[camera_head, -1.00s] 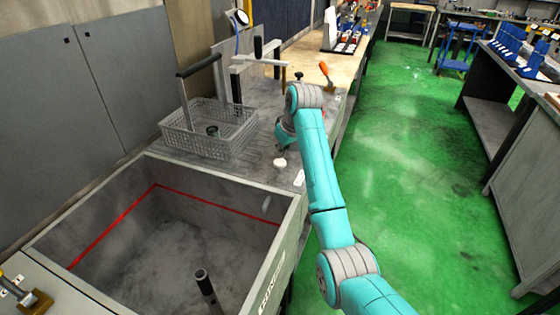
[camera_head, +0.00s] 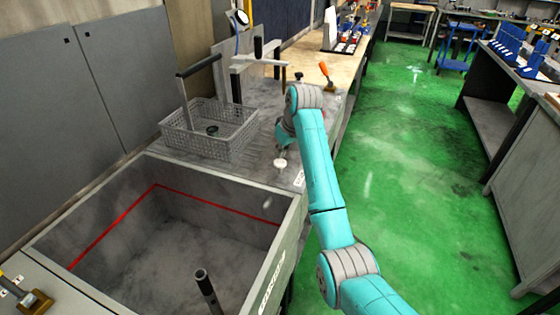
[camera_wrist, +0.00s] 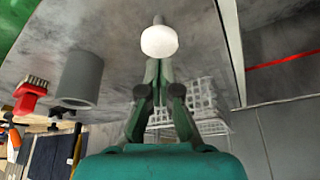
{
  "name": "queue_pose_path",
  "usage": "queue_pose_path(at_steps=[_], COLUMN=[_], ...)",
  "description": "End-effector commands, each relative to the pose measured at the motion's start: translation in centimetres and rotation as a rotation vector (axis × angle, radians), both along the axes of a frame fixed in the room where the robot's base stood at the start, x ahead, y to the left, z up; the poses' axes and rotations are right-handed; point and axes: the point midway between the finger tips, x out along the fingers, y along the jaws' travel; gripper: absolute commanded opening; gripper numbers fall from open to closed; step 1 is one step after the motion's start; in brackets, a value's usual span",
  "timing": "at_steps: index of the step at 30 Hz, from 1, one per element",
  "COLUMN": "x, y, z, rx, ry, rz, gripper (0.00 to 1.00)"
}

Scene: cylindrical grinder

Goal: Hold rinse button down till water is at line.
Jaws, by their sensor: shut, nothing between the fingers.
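The rinse button (camera_head: 280,163) is a round white cap on the grey bench top, just behind the tank's right back corner. It also shows large in the wrist view (camera_wrist: 159,41). My gripper (camera_head: 281,150) points down at it, its fingers together and empty. In the wrist view the fingertips (camera_wrist: 157,65) are right at the cap's edge; I cannot tell whether they touch or press it. The grey tank (camera_head: 285,222) has a red line (camera_head: 215,206) around its inner walls. Its bottom looks grey and mottled; I cannot make out a clear water surface.
A wire basket (camera_head: 205,147) stands on the bench left of my gripper. An orange-handled tool (camera_head: 326,76) stands behind my arm. A dark pipe (camera_head: 206,287) rises in the tank. The green floor to the right is clear.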

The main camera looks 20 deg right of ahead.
Motion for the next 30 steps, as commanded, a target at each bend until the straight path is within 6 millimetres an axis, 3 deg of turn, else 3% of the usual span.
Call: queue_pose_path(at_steps=[30], x=[0.0], y=[0.0], z=[-2.7], rx=[0.0], ry=[0.001], rz=[0.0], gripper=[0.0])
